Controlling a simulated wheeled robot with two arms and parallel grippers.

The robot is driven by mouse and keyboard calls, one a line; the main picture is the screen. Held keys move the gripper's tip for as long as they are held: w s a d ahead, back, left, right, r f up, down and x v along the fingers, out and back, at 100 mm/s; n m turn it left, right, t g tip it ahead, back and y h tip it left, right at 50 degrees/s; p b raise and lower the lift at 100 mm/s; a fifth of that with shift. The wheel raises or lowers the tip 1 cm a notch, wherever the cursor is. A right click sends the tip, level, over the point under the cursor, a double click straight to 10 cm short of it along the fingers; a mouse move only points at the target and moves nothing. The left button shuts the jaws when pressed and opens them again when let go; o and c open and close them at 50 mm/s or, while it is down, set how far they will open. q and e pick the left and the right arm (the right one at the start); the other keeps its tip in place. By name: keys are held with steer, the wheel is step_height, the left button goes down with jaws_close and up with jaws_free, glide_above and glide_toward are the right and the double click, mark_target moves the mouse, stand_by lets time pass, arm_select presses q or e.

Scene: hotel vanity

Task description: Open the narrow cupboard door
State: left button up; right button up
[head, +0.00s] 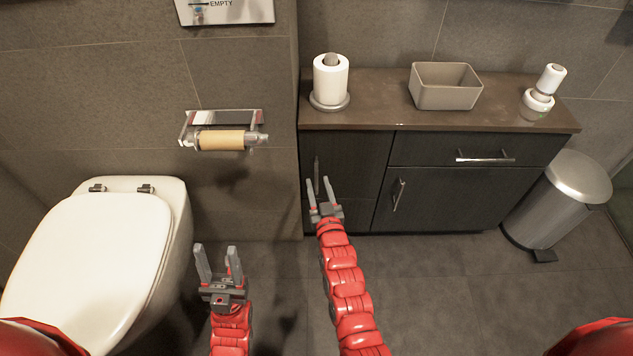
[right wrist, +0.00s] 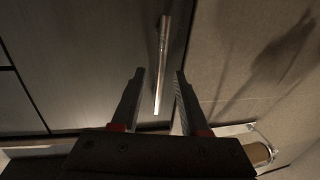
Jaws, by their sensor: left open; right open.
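The narrow cupboard door (head: 346,158) is the dark left-hand door of the vanity and is closed. Its upright metal handle (head: 317,168) is near the door's left edge. My right gripper (head: 319,184) is open in front of this door, at the handle's lower part. In the right wrist view, the handle (right wrist: 162,60) runs down between the two open fingers of my right gripper (right wrist: 160,75). I see no clear contact, and the depth is hard to tell. My left gripper (head: 217,252) is open and empty, low between the toilet and the vanity.
The toilet (head: 95,245) stands at the left. The vanity top (head: 390,110) holds a paper roll (head: 330,78), a beige box (head: 445,90) and a white dispenser (head: 543,88). A wide door (head: 450,195) and drawer (head: 440,148) adjoin. A bin (head: 555,205) stands right. The floor in front is clear.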

steer(key=shift+w+a, duration=0.15)
steer(key=shift+w, duration=0.55)
steer(key=shift+w+a, duration=0.15)
steer(key=shift+w, duration=0.55)
steer(key=shift+c, duration=0.2)
jaws_close()
